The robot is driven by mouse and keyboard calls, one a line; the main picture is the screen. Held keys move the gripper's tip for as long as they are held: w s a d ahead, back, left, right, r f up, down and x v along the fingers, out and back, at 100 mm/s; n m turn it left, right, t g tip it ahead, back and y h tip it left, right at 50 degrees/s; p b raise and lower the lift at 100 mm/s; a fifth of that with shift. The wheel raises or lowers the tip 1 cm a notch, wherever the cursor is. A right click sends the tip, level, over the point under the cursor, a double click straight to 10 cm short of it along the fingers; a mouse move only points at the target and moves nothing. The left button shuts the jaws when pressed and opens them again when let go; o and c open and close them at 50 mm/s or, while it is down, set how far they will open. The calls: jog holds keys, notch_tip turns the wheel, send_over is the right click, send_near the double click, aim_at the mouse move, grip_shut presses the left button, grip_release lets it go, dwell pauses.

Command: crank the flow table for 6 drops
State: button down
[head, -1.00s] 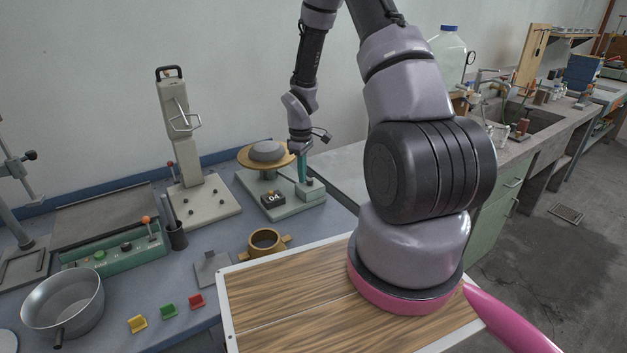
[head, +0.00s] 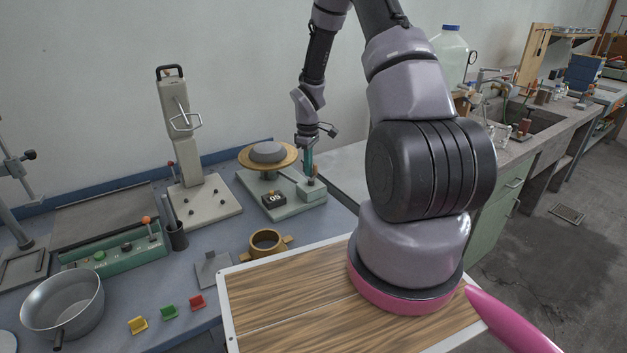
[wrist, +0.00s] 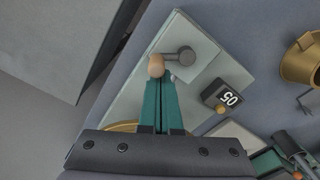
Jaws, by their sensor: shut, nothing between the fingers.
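The flow table has a pale green base (head: 292,211), a round brass top (head: 245,160) with a grey mound (head: 267,151) on it, and a black counter (head: 274,199) reading 05. The counter also shows in the wrist view (wrist: 228,97). There, the crank's wooden knob (wrist: 155,66) is at my fingertips, joined by a dark arm to its hub (wrist: 186,54). My gripper (head: 309,172) is at the right end of the flow table. Its teal fingers (wrist: 160,85) are shut with nothing between them, and they appear to touch or nearly touch the knob. In the head view the crank is mostly hidden by my gripper.
A brass ring mould (head: 266,243) with side handles stands in front of the flow table. A tall cream press (head: 187,150) stands to its left. A steel pan (head: 62,305) and small coloured blocks (head: 168,312) lie nearer. A wood-topped surface (head: 300,300) fills the front.

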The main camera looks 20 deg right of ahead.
jog(key=shift+s+d, duration=0.35)
jog(key=shift+d, duration=0.35)
jog(key=shift+s+d, duration=0.8)
jog(key=shift+s, duration=0.25)
jog(key=shift+s+a, duration=0.15)
jog(key=shift+s, duration=0.75)
jog(key=shift+s+a, duration=0.15)
jog(key=shift+s, duration=0.7)
jog(key=shift+s+a, duration=0.3)
jog(key=shift+a, duration=0.25)
jog(key=shift+s+a, duration=0.3)
jog(key=shift+a, duration=0.25)
jog(key=c, duration=1)
grip_release()
jog(key=shift+c, duration=0.2)
notch_tip(320, 180, up, 18)
